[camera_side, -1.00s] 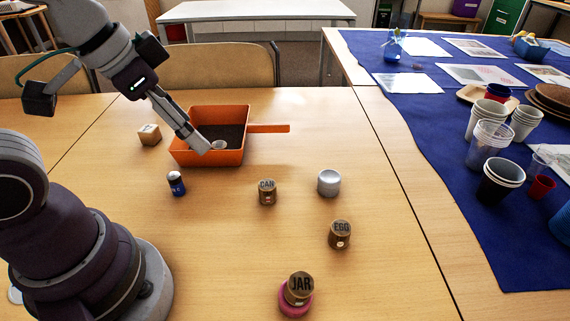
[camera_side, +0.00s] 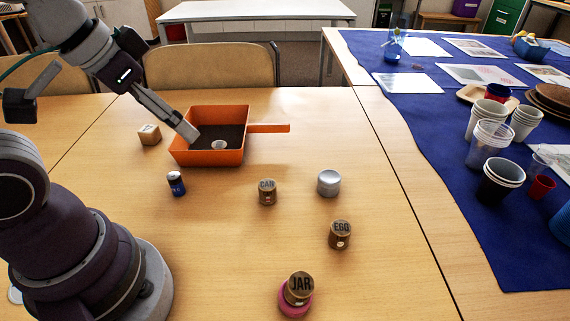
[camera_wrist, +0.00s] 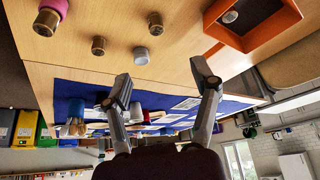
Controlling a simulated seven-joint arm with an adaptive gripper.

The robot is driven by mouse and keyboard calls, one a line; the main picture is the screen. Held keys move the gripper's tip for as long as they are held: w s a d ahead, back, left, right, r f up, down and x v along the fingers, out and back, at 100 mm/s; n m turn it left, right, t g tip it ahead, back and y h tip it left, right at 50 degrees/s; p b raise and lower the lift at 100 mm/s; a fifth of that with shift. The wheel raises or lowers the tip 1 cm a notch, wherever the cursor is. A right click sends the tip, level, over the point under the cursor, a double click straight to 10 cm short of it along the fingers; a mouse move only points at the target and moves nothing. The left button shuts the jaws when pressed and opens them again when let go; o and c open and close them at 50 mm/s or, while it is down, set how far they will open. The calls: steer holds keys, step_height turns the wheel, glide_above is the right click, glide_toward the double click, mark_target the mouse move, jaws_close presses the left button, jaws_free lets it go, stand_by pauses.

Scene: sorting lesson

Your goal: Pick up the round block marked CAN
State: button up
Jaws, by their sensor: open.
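The round block marked CAN (camera_side: 267,192) is a short brown wooden cylinder with its dark lettering on top. It stands upright on the table, in front of the orange tray; in the wrist view it shows (camera_wrist: 155,24) near the top. My gripper (camera_side: 190,134) is over the left part of the tray, well apart from the CAN block. In the wrist view its two fingers (camera_wrist: 160,85) are spread with nothing between them.
The orange tray (camera_side: 207,158) has a handle and holds a small whitish round thing (camera_side: 219,145). Similar blocks read EGG (camera_side: 340,235) and JAR (camera_side: 300,289), the latter on a pink disc (camera_side: 293,309).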

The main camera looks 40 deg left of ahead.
steer(key=shift+o, duration=0.6)
steer(key=n+g+h, duration=0.4)
steer(key=n+g, duration=0.1)
steer(key=n, duration=1.3)
glide_toward(266, 183)
steer(key=shift+n+h, duration=0.3)
steer(key=shift+n, duration=0.1)
steer(key=x, duration=1)
steer(key=shift+f, duration=0.4)
steer(key=shift+a, duration=0.1)
steer(key=shift+c, duration=0.4)
